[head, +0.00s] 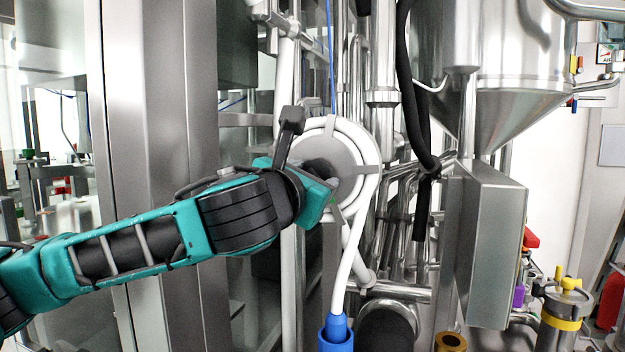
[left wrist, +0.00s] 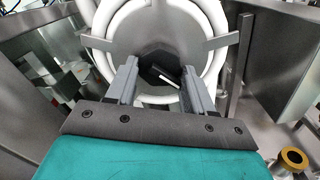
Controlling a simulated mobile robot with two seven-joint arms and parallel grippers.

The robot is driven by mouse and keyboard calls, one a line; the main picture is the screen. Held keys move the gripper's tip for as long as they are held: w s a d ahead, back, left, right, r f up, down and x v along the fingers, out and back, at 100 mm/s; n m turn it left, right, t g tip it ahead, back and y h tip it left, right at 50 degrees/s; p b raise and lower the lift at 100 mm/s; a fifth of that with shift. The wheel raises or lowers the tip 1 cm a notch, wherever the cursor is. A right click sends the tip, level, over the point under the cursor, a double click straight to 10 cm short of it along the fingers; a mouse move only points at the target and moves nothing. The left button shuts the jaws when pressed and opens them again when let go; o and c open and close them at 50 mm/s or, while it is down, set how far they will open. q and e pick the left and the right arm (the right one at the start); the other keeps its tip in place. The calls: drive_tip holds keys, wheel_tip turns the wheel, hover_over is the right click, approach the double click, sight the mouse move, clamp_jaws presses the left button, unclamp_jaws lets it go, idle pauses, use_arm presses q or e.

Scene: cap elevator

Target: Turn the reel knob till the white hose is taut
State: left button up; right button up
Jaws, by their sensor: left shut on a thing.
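The grey reel disc (head: 345,158) faces me in the middle of the head view, with the white hose (head: 371,155) wound around it. The hose hangs from the reel in a slightly bent run to a blue end piece (head: 336,333) below. The dark reel knob (left wrist: 158,66) sits at the disc's centre in the left wrist view, with a pale streak on it. My left gripper (left wrist: 164,80) is shut on the knob, one finger on each side. In the head view my gripper body covers most of the knob and the fingertips. My right gripper is not in view.
A steel column (head: 160,130) stands left of the reel, beside my left arm. Black cables (head: 410,100) and pipes run close on the right. A steel box (head: 485,245) and a conical tank (head: 520,95) stand farther right. A brass-coloured ring (head: 450,342) is low right.

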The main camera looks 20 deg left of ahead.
use_arm(q)
drive_tip(key=shift+a+m, duration=0.1)
drive_tip(key=shift+m, duration=1.2)
drive_tip(key=o, duration=1)
drive_tip(key=shift+s, duration=0.1)
drive_tip(key=s+b, duration=0.1)
drive_tip(key=s, duration=0.5)
drive_tip(key=s+b, duration=0.2)
drive_tip(key=s, duration=0.4)
drive_tip(key=shift+s+a, duration=0.2)
drive_tip(key=shift+s, duration=0.15)
